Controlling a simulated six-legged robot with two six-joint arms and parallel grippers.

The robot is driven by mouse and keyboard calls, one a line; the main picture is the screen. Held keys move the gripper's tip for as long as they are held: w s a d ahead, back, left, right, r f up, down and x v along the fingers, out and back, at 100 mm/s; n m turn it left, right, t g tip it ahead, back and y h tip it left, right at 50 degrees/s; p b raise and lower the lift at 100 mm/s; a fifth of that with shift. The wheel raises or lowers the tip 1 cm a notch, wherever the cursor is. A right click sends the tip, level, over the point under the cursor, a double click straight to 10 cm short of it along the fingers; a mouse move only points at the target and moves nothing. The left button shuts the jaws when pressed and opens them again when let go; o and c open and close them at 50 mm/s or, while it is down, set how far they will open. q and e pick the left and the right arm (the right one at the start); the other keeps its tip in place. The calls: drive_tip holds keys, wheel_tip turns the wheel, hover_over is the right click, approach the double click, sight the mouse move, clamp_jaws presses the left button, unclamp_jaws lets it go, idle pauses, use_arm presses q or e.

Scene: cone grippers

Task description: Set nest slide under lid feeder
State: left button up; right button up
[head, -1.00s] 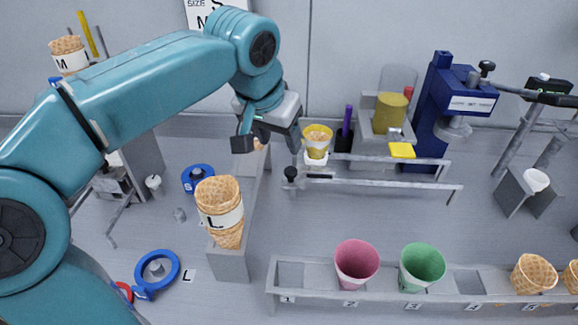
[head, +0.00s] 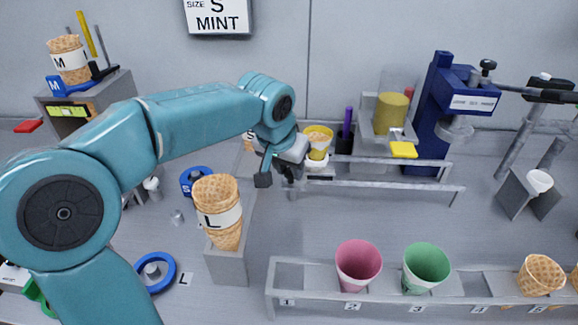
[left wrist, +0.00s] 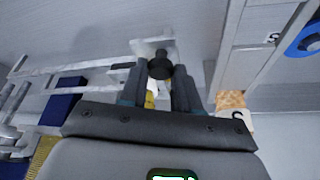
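The nest slide is a small white nest (head: 318,170) on a two-rail track (head: 385,186), with a cup under a yellow rim (head: 318,136) in it. The lid feeder (head: 390,113), with yellow lids in a clear tube, stands further right along the track. A yellow plate (head: 403,150) juts from its front. My left gripper (head: 279,178) is at the track's left end. In the left wrist view its fingers (left wrist: 160,80) are apart, with the slide's black knob (left wrist: 160,65) between their tips; contact is unclear. The knob is hidden in the head view. My right gripper is not in view.
A stack of cones marked L (head: 218,208) stands on a grey block close in front of my left gripper. Pink (head: 358,265) and green (head: 426,268) cups sit in the front rack. A blue press (head: 450,110) stands right of the feeder. The floor between track and rack is clear.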

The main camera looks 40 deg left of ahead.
use_arm(q)
clamp_jaws()
drive_tip(key=w+d+p, duration=0.2)
drive_tip(key=w+d, duration=0.4)
drive_tip(key=d, duration=0.1)
drive_tip(key=shift+w+d, duration=0.3)
drive_tip(key=shift+r, duration=0.1)
drive_tip(key=o, duration=0.6)
unclamp_jaws()
drive_tip(key=p+v, duration=0.2)
drive_tip(key=v, duration=1.4)
drive_tip(key=shift+r, duration=0.2)
drive_tip(key=shift+o, duration=0.2)
